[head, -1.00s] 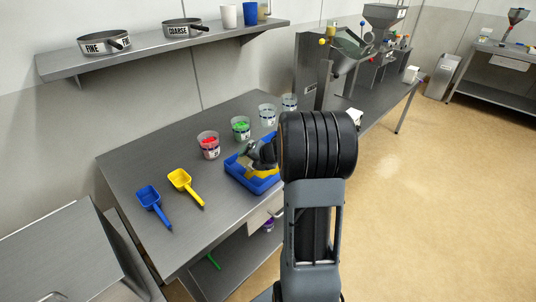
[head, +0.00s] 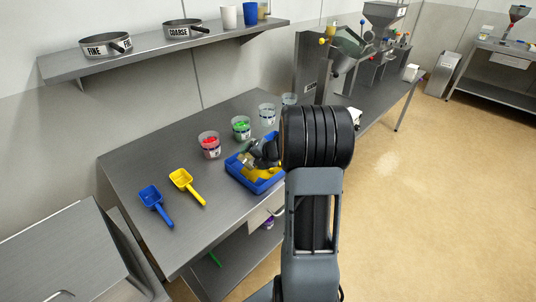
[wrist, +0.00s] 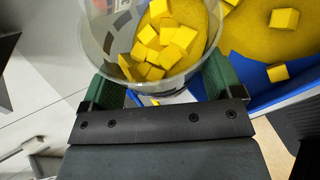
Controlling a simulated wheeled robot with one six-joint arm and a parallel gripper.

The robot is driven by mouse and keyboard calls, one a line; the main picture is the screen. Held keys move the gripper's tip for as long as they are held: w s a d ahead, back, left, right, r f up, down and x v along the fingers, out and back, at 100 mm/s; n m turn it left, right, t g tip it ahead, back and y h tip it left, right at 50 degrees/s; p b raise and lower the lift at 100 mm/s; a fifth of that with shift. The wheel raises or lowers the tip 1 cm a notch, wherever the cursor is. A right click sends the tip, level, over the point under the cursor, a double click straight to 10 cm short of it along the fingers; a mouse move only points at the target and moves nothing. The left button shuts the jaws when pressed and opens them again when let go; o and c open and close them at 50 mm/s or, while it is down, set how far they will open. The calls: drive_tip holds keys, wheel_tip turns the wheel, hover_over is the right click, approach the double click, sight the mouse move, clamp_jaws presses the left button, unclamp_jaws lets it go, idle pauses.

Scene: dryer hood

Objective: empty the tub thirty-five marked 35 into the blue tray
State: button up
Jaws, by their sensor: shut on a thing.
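My gripper (wrist: 160,88) is shut on a clear tub (wrist: 101,42), one green finger pad on each side, in the wrist view. The tub is tilted, with several yellow cubes inside near its lower wall. A dark label mark shows on it, but I cannot read a number. The blue tray (wrist: 262,95) lies below and to the right, with yellow material and loose yellow cubes in it. In the head view my gripper (head: 262,153) is low over the blue tray (head: 236,176), and my arm hides part of both. Yellow shows inside the tray there.
Tubs with red contents (head: 209,146) and green contents (head: 241,128) stand behind the tray, with two clear tubs (head: 267,114) beyond. A blue scoop (head: 152,202) and a yellow scoop (head: 184,183) lie on the table's left. The table's far left is clear. A shelf (head: 160,50) hangs above.

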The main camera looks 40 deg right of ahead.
drive_tip(key=shift+d+r+m+y+p, duration=0.25)
drive_tip(key=shift+r+y+p, duration=0.2)
drive_tip(key=shift+p, duration=0.55)
drive_tip(key=shift+w+d+r+m+y+p, duration=0.1)
drive_tip(key=shift+d+r+m+y+p, duration=0.25)
drive_tip(key=shift+p, duration=0.65)
drive_tip(key=shift+w+d+r+m+y+p, duration=0.15)
drive_tip(key=shift+d+y+p, duration=0.25)
drive_tip(key=shift+p, duration=0.55)
drive_tip(key=shift+d+r+m+y+p, duration=0.4)
drive_tip(key=shift+d+y+p, duration=0.1)
drive_tip(key=shift+p, duration=0.85)
drive_tip(key=shift+w+d+r+m+y+p, duration=0.15)
drive_tip(key=shift+d+r+m+y+p, duration=0.3)
drive_tip(key=shift+d+m+y+p, duration=0.5)
idle(0.8)
